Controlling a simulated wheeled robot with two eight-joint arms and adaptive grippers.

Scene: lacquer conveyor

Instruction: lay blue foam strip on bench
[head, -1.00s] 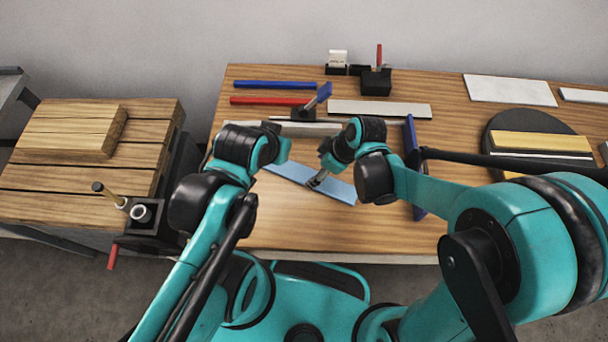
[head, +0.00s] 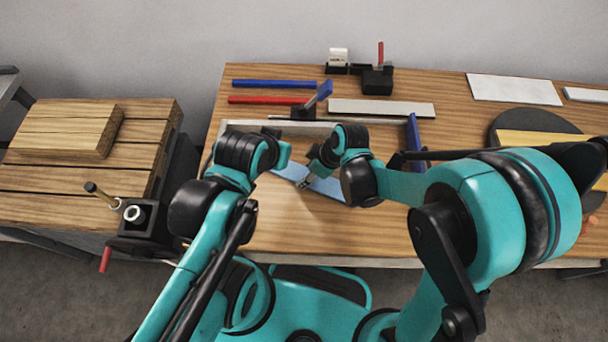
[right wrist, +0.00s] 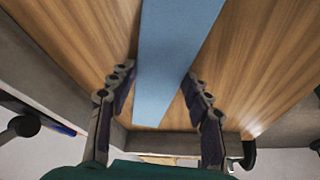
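The light blue foam strip (head: 327,186) is over the front middle of the bench (head: 390,235), partly hidden by my right wrist. I cannot tell whether it lies flat or is slightly raised. My right gripper (head: 304,183) is at the strip. In the right wrist view, the strip (right wrist: 172,60) runs between the fingers of the gripper (right wrist: 158,82).
A blue bar (head: 275,84), a red bar (head: 268,100) and a grey strip (head: 382,108) lie farther back. A dark blue piece (head: 415,140) is right of my right wrist. A round dark disc (head: 510,122) carries a yellowish block. The front of the bench is clear.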

